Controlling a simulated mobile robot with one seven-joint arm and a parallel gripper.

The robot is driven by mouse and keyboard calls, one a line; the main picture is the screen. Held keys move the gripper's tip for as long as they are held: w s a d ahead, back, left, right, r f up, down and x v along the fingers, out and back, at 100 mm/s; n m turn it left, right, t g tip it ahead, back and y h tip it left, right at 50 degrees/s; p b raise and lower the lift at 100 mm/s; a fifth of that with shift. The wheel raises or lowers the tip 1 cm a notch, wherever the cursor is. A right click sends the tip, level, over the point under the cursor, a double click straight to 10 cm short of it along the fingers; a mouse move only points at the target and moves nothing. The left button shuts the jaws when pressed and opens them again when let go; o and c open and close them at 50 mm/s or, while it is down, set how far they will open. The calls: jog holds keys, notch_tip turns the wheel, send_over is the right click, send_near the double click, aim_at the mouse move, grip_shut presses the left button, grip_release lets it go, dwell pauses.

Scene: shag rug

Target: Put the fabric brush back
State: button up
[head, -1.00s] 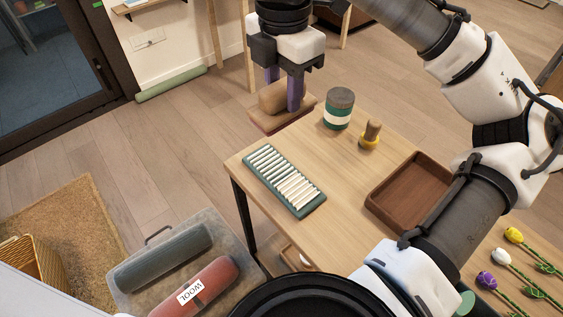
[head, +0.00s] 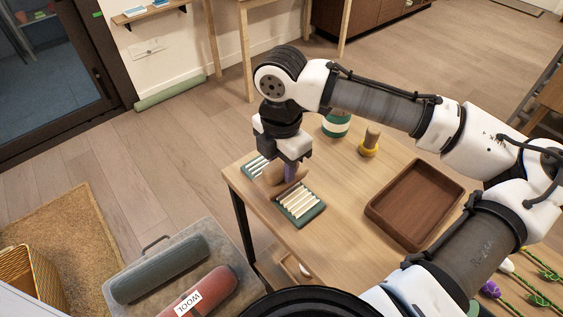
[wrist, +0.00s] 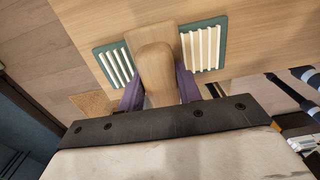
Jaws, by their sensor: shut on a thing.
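My gripper (head: 289,175) has its purple fingers shut on the wooden fabric brush (head: 272,176). The brush is over the middle of a green tray with white ribs (head: 300,204) on the table, covering that part of it. In the wrist view the rounded wooden handle (wrist: 155,66) is between the two fingers (wrist: 160,92), and ribbed parts of the tray (wrist: 204,46) show on both sides of it. I cannot tell whether the brush's underside touches the ribs.
On the wooden table (head: 335,190) are a green and white jar (head: 336,125), a yellow-based wooden stamp-like tool (head: 370,142) and an empty brown tray (head: 415,203). Artificial flowers (head: 525,275) lie at the right. A grey case (head: 205,252) holding rolls stands at lower left.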

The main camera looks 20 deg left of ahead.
jog(key=o, duration=0.9)
jog(key=shift+f, duration=0.15)
notch_tip(320, 180, up, 12)
jog(key=shift+r, duration=0.2)
